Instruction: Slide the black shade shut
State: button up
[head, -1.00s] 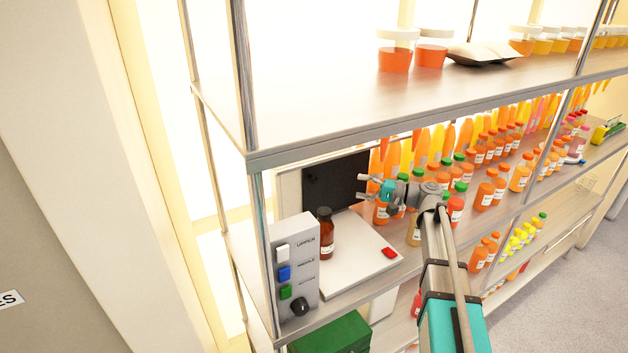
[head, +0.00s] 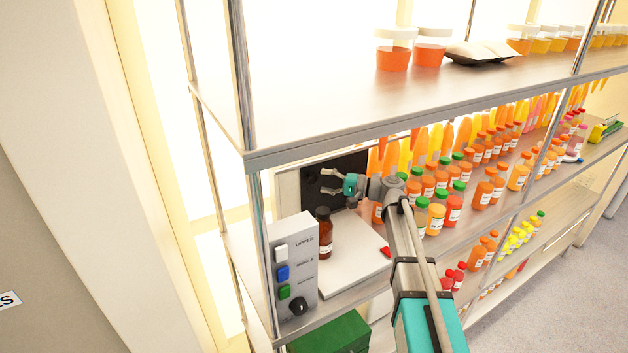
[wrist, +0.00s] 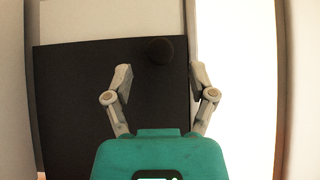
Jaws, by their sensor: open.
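The black shade (head: 350,163) is a dark flat panel at the back of the white device on the middle shelf. In the wrist view the shade (wrist: 75,90) covers the left and middle, with a pale surface above it and a bright white strip to its right. A round dark knob (wrist: 160,50) stands on it near its upper right. My gripper (head: 326,182) is open and empty in front of the shade. In the wrist view its two fingers (wrist: 160,75) point toward the shade, with the knob between and just beyond the tips. Contact cannot be told.
A brown bottle (head: 325,232) stands on the white platform (head: 350,262), below my gripper. A grey button box (head: 294,265) is at the left. Several juice bottles (head: 455,205) crowd the shelf to the right. The upper shelf (head: 350,110) lies above the arm.

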aim_at(312, 183)
jog(key=shift+w+a, duration=0.2)
jog(key=shift+a, duration=0.85)
jog(key=shift+w+a, duration=0.2)
jog(key=shift+a, duration=0.85)
grip_shut()
